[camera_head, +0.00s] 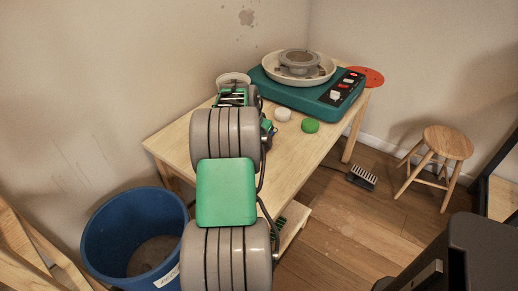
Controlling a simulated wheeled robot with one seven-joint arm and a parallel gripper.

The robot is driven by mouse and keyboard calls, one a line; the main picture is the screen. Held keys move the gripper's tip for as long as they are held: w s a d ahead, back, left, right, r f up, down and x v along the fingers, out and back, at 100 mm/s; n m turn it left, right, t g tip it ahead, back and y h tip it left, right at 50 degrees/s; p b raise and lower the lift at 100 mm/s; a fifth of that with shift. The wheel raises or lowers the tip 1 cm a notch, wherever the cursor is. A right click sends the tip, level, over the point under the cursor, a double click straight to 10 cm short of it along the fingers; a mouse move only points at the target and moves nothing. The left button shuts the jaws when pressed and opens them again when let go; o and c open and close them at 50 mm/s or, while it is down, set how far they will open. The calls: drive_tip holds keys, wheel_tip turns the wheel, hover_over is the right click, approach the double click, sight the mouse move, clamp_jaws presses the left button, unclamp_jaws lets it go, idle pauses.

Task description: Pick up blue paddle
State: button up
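My arm reaches away over the wooden table (300,160), and its grey and green links cover much of the tabletop's left side. My gripper (236,97) is at the far end of the arm, near the back edge of the table. Its fingers are mostly hidden by the arm, so I cannot tell whether it is open or shut. I cannot make out a blue paddle clearly. A small blue patch shows at the right side of the arm, too small to identify.
A green pottery wheel (295,92) stands at the table's far end. A white bowl (233,78) is behind my gripper. White (283,114) and green (310,126) round pieces lie near the wheel. A blue bucket (110,220), a stool (449,143) and a brush (361,178) are on the floor.

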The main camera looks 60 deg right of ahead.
drive_tip(key=shift+f, duration=0.1)
drive_tip(key=shift+c, duration=0.4)
clamp_jaws()
